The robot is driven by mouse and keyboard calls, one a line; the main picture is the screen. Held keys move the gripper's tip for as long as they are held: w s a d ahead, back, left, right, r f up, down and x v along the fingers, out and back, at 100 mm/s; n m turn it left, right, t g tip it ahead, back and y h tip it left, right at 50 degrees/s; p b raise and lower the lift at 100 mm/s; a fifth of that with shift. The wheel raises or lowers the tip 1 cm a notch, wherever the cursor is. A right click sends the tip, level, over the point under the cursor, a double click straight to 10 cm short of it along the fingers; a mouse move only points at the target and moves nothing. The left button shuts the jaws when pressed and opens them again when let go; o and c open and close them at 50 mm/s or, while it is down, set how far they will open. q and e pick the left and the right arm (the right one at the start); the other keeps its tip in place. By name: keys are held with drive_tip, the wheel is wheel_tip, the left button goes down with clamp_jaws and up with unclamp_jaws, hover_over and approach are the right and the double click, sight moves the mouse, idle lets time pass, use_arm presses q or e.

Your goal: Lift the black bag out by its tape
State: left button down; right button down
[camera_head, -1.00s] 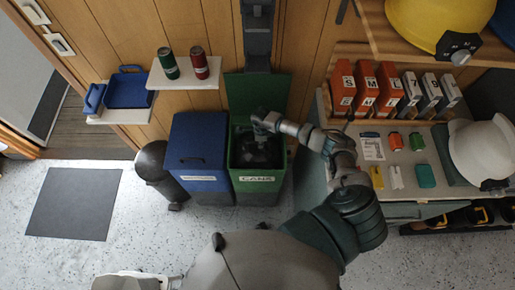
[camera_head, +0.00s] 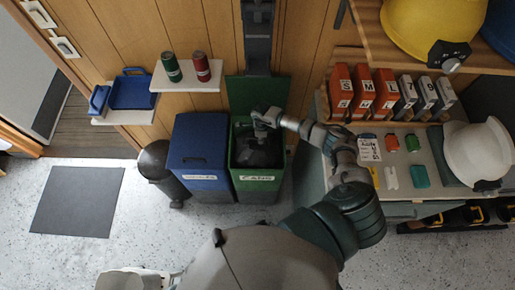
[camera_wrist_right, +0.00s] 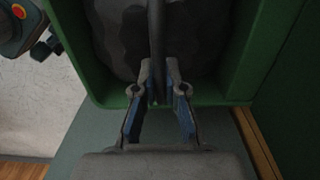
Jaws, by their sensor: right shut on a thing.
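The black bag (camera_head: 257,154) sits within the open green bin (camera_head: 257,199), its dark top showing between the walls. My right gripper (camera_head: 262,126) is over the back part of the bin opening, above the bag. In the right wrist view, the gripper (camera_wrist_right: 159,76) is shut on the bag's dark tape (camera_wrist_right: 157,32), a narrow strip running up between the fingertips. The bag (camera_wrist_right: 192,38) shows beyond the fingers, inside the green wall (camera_wrist_right: 82,68). The bag's underside is hidden. My left gripper is out of view.
A closed blue bin (camera_head: 199,150) stands left of the green one, with a dark pedal bin (camera_head: 155,168) beside it. Right of the arm is a bench with boxes and a white helmet (camera_head: 477,150). A shelf with two cans (camera_head: 202,66) hangs at back left.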

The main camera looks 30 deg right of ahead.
drive_tip(key=shift+r+p, duration=2.4)
drive_tip(key=shift+r, duration=1.2)
wheel_tip(320, 180, up, 9)
drive_tip(key=p, duration=0.5)
drive_tip(key=shift+p, duration=0.3)
wheel_tip(320, 180, up, 9)
